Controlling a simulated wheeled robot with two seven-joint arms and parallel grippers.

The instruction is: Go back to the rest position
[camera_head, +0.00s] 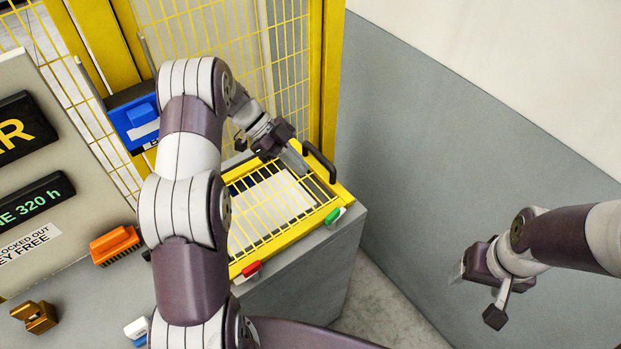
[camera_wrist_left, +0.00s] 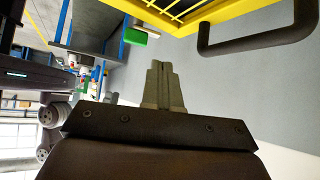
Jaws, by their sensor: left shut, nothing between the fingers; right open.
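My left gripper (camera_head: 296,160) is shut and empty. In the head view it is above the far right part of the yellow-framed grid lid, near its dark handle. In the left wrist view its fingers (camera_wrist_left: 163,85) are together with nothing between them, and the dark handle (camera_wrist_left: 262,40) shows to their upper right. My right gripper (camera_head: 474,290) is open and empty at the lower right, in front of the grey wall, apart from everything. My left arm reaches up across the middle of the head view.
The yellow grid lid (camera_head: 262,247) lies on a grey cabinet (camera_head: 335,262), with red (camera_head: 251,268) and green (camera_head: 335,215) tabs at its front edge. A yellow mesh fence (camera_head: 290,60) stands behind. A panel with an orange block (camera_head: 115,245) is at left. Space near the right wall (camera_head: 420,160) is free.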

